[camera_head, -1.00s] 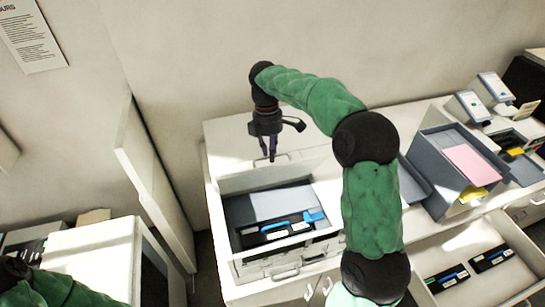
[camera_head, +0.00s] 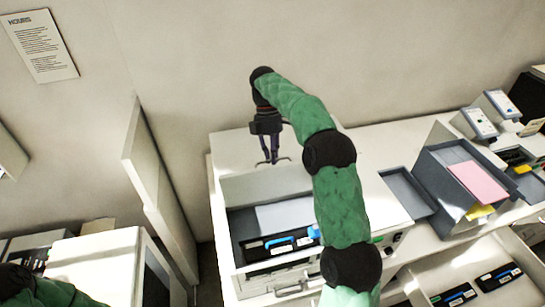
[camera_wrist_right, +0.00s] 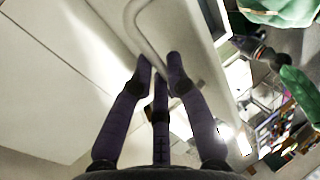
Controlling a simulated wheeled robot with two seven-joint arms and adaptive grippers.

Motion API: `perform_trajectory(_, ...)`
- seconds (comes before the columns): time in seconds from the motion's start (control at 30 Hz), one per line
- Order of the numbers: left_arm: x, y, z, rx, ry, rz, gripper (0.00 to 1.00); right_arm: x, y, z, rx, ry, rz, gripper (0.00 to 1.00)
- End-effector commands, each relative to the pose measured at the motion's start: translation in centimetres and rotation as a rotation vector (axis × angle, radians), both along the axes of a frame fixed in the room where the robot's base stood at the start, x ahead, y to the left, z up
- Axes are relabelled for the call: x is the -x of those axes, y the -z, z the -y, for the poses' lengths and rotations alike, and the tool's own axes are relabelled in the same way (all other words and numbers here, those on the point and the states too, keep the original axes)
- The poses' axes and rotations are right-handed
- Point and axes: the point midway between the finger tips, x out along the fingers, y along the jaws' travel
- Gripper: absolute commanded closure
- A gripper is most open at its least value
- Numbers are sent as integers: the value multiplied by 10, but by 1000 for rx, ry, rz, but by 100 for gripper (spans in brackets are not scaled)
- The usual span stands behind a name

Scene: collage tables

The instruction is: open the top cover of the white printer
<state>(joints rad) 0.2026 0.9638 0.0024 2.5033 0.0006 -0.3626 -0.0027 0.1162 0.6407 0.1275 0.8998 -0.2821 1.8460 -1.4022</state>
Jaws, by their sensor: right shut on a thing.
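The white printer (camera_head: 252,283) stands in the middle of the head view, its dark interior with black cartridges (camera_head: 280,243) exposed. A white panel (camera_head: 262,185), which looks like its top cover, stands raised at the back of the opening. A thin handle (camera_head: 284,160) shows at the panel's upper edge, and its bar (camera_wrist_right: 149,38) crosses the right wrist view. My right gripper (camera_head: 269,161) is shut on this handle, with its purple fingertips (camera_wrist_right: 160,68) against the bar. The exact contact is partly hidden. My left arm shows at the lower left, but its gripper is out of view.
A grey box (camera_head: 452,180) with pink paper stands to the right, with small card devices (camera_head: 479,123) beyond. An open drawer (camera_head: 420,284) with cartridges is at the lower right. A tall white panel (camera_head: 158,190) stands left of the printer. The wall is close behind.

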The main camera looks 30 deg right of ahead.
Motion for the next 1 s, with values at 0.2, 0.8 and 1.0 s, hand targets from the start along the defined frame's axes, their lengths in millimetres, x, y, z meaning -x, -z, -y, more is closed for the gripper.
perform_trajectory(0.2,0,1,0,0,0,0,100,0,15,-2,0,-6,-18,100)
perform_trajectory(0.8,0,0,0,0,0,0,100,-1,8,-2,-1,-4,-9,60)
perform_trajectory(1.0,0,0,0,0,0,0,100,-1,7,-2,-1,-4,-8,60)
